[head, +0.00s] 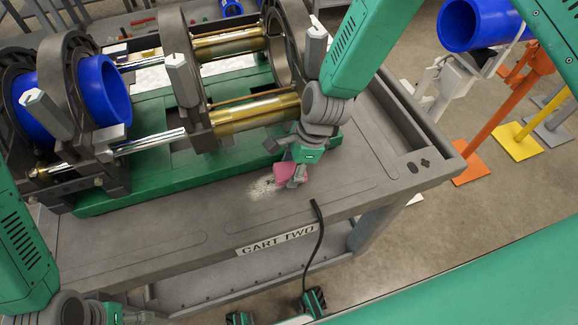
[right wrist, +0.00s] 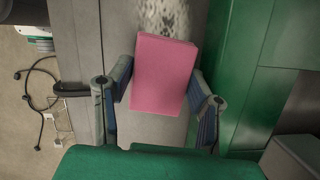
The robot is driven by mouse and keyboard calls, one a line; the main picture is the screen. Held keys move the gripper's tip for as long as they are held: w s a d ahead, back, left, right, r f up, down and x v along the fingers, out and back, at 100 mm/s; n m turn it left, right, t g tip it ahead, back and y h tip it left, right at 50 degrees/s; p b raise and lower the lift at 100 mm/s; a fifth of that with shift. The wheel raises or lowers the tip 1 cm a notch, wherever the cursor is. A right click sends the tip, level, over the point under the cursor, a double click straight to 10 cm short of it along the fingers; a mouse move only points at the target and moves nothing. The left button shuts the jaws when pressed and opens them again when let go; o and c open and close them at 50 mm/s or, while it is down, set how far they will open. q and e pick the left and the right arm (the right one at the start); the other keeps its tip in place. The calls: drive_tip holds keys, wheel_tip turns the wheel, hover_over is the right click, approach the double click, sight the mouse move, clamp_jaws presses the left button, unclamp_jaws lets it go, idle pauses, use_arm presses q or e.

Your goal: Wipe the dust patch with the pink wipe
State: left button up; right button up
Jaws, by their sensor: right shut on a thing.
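The pink wipe (head: 287,174) is a block held at the cart's front ledge, and it fills the middle of the right wrist view (right wrist: 165,75). My right gripper (head: 297,181) is shut on it, with one finger on each side of the block. The pale speckled dust patch (head: 262,188) lies on the grey cart top, just left of the wipe in the head view. In the right wrist view the dust patch (right wrist: 160,16) shows beyond the wipe's far end. Whether the wipe touches the surface is unclear. My left gripper (head: 128,316) is at the bottom left, mostly cut off.
The green-based fusion machine (head: 150,190) with blue pipe (head: 105,90) and metal clamps stands right behind the dust patch. A black cable (head: 316,235) hangs over the cart's front edge near the "CART TWO" label (head: 277,241). The ledge left of the patch is clear.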

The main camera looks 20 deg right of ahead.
sight(253, 188)
drive_tip(key=shift+d, duration=0.55)
drive_tip(key=shift+d+f, duration=0.1)
drive_tip(key=shift+d, duration=0.25)
drive_tip(key=shift+a, duration=1.1)
drive_tip(key=shift+a+p, duration=0.3)
drive_tip(key=shift+a, duration=0.6)
drive_tip(key=shift+a+f, duration=0.1)
drive_tip(key=shift+a, duration=2.1)
drive_tip(key=shift+s+a+f, duration=0.1)
drive_tip(key=shift+a, duration=0.05)
drive_tip(key=shift+a+p, duration=0.2)
drive_tip(key=shift+p, duration=0.1)
drive_tip(key=shift+a+f, duration=0.1)
drive_tip(key=shift+a, duration=2)
drive_tip(key=shift+p, duration=0.3)
drive_tip(key=shift+d+p, duration=0.35)
drive_tip(key=shift+d, duration=1.3)
use_arm(q)
drive_tip(key=shift+d+r+p, duration=0.25)
drive_tip(key=shift+r+p, duration=0.05)
drive_tip(key=shift+r, duration=0.7)
drive_tip(key=shift+d+r+p, duration=0.25)
drive_tip(key=shift+r, duration=0.7)
use_arm(e)
drive_tip(key=shift+w+d+f, duration=0.1)
drive_tip(key=shift+w+d, duration=0.05)
drive_tip(key=shift+d, duration=2.2)
drive_tip(key=shift+w+d+f, duration=0.1)
drive_tip(key=shift+d, duration=2.2)
